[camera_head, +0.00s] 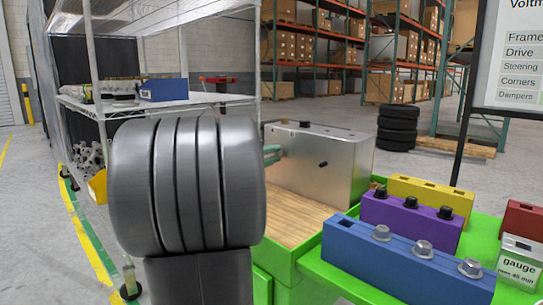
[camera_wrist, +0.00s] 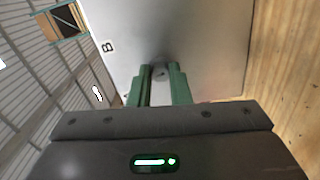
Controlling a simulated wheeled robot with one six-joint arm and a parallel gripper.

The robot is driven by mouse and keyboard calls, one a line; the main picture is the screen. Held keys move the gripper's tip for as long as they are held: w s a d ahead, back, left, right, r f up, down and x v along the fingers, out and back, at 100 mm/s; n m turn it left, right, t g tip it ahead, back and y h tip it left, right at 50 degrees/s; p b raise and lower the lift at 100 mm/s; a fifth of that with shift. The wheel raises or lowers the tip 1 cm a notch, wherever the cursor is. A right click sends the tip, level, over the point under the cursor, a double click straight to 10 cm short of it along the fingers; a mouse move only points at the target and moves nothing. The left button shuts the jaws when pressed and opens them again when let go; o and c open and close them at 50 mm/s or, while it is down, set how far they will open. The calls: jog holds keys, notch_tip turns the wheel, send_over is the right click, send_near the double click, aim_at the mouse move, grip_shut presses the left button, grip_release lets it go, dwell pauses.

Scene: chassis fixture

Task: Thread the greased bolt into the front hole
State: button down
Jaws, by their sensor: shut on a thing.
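The silver metal chassis block (camera_head: 335,178) stands on the wooden top of a green bench, with a dark stud or bolt head (camera_head: 323,164) on its near face. In the wrist view its pale face (camera_wrist: 205,45) carries a label "B" (camera_wrist: 108,47). My gripper's green fingers (camera_head: 272,155) are at the left part of that face, partly hidden by my arm. In the wrist view my gripper (camera_wrist: 159,74) is nearly closed against the face, with a small dark spot between the tips. The held bolt is mostly hidden; I cannot tell how deep it sits.
At the right stand a blue rack (camera_head: 365,258) with silver bolts, a purple rack (camera_head: 395,214) with black bolts, a yellow rack (camera_head: 415,187) and a white gauge box (camera_head: 519,263). Bare wood (camera_head: 293,215) lies before the block. A wire shelf (camera_head: 205,100) stands behind at left.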

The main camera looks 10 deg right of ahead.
jog(key=m, duration=0.6)
jog(key=shift+d, duration=0.1)
jog(key=c, duration=1.3)
grip_release()
jog(key=shift+w, duration=0.1)
jog(key=shift+o, duration=0.2)
jog(key=shift+v, duration=1.2)
